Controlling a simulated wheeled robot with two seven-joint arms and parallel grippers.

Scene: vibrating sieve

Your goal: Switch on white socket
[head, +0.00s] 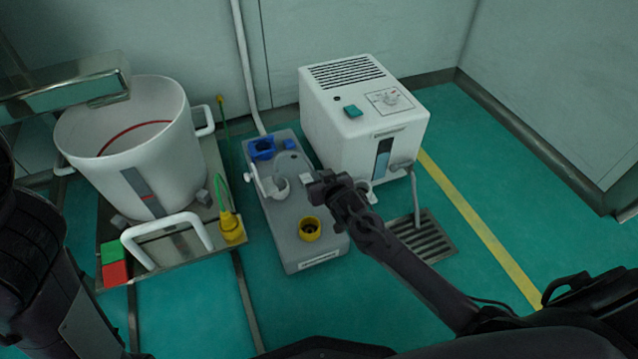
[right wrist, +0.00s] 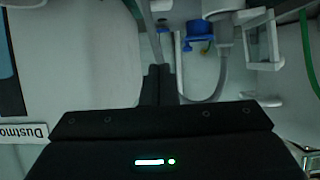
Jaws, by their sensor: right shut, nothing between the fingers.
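The grey socket box (head: 300,250) stands on the floor in the middle of the head view. The white socket (head: 276,187) sits on its top, with a white lid or lever (head: 254,180) at its left. It seems to show in the right wrist view as a pale round part (right wrist: 222,32). My right gripper (head: 318,186) is shut and empty, just right of the white socket, apart from it. Its shut fingers (right wrist: 160,75) show in the wrist view. Whether they touch the box cannot be told. My left arm shows at the left edge; its gripper is out of view.
The box also bears a blue socket (head: 262,149) and a yellow socket (head: 309,229). A white machine (head: 365,120) with a green switch stands behind right. A large white bucket (head: 140,145) stands left. A yellow plug (head: 231,226) lies between. A floor grate (head: 428,242) is at right.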

